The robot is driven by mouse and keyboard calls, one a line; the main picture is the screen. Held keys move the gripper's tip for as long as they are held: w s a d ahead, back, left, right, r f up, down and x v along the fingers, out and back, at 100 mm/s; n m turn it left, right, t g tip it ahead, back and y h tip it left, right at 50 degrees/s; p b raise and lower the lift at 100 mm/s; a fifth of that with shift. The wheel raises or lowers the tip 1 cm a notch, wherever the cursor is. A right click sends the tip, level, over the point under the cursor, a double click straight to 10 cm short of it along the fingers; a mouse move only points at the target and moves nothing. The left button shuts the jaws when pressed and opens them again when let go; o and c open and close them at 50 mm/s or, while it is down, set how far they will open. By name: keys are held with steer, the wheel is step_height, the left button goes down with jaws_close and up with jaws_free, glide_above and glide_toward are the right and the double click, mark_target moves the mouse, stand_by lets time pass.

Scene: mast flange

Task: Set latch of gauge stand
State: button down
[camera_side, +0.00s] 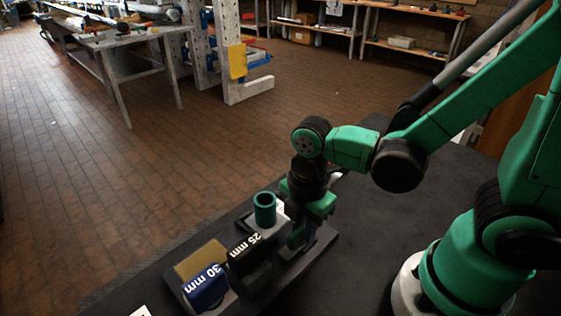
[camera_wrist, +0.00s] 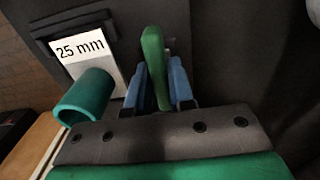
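The green latch lever (camera_wrist: 154,60) stands between the blue-padded fingers of my gripper (camera_wrist: 159,82). One finger is on each side of it. Whether both pads touch the lever is unclear. In the side view my gripper (camera_side: 300,236) is down at the stand's right end, and the lever is hard to make out there.
A tan plate (camera_side: 201,258) sits behind the blue block. The dark tabletop (camera_side: 345,275) is bare to the right of the stand. A workbench (camera_side: 125,40) and shelves stand far off across the brick floor.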

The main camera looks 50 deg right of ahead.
steer(key=shift+m, duration=0.4)
steer(key=m, duration=0.3)
steer(key=shift+m, duration=0.3)
steer(key=m, duration=0.4)
steer(key=shift+m, duration=0.3)
steer(key=m, duration=0.8)
steer(key=shift+m, duration=0.4)
steer(key=c, duration=0.8)
jaws_free()
steer(key=shift+o, duration=0.2)
